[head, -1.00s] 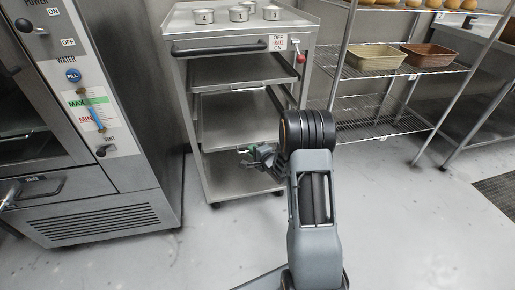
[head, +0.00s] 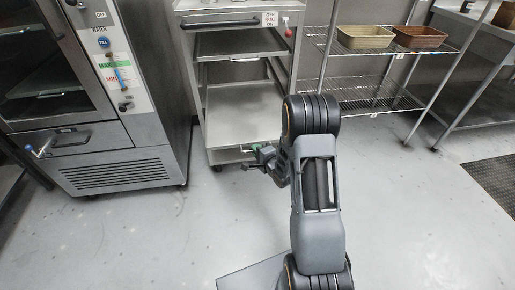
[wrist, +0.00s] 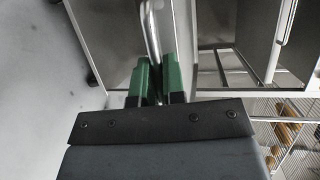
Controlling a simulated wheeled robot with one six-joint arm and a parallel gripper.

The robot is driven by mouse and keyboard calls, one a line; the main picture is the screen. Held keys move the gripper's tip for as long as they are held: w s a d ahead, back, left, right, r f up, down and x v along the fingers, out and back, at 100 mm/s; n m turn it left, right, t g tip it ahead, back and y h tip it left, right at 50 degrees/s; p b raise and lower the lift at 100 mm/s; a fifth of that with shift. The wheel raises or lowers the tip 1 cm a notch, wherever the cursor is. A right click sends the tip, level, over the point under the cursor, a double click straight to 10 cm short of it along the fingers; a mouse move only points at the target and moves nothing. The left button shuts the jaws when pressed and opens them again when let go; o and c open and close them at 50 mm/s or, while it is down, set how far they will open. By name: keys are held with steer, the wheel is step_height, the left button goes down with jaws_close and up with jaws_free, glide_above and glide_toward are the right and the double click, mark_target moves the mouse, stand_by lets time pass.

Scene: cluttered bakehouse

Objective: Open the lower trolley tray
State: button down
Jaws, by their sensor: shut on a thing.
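The grey metal trolley (head: 291,63) stands in the upper middle of the head view. Its lower tray (head: 240,112) sticks out toward me, with its flat surface showing bare. The upper tray (head: 240,43) sits above it, inside the frame. My gripper (head: 257,156) is at the lower tray's front edge, partly hidden by my arm. In the wrist view the green fingertips of my gripper (wrist: 159,84) are shut on a thin metal handle (wrist: 150,30), which runs up and away between them.
An oven (head: 110,130) with a lower drawer stands on the left. A wire rack (head: 370,90) with a beige pan (head: 365,37) and a brown pan (head: 419,37) stands to the right. The floor (head: 400,220) in front is clear; a dark mat (head: 495,185) lies at the right.

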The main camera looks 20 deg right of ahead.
steer(key=shift+s+a, duration=0.2)
steer(key=c, duration=1.2)
jaws_free()
steer(key=shift+d, duration=0.15)
steer(key=shift+p+v, duration=2.05)
steer(key=shift+v, duration=4.8)
steer(key=shift+d, duration=0.1)
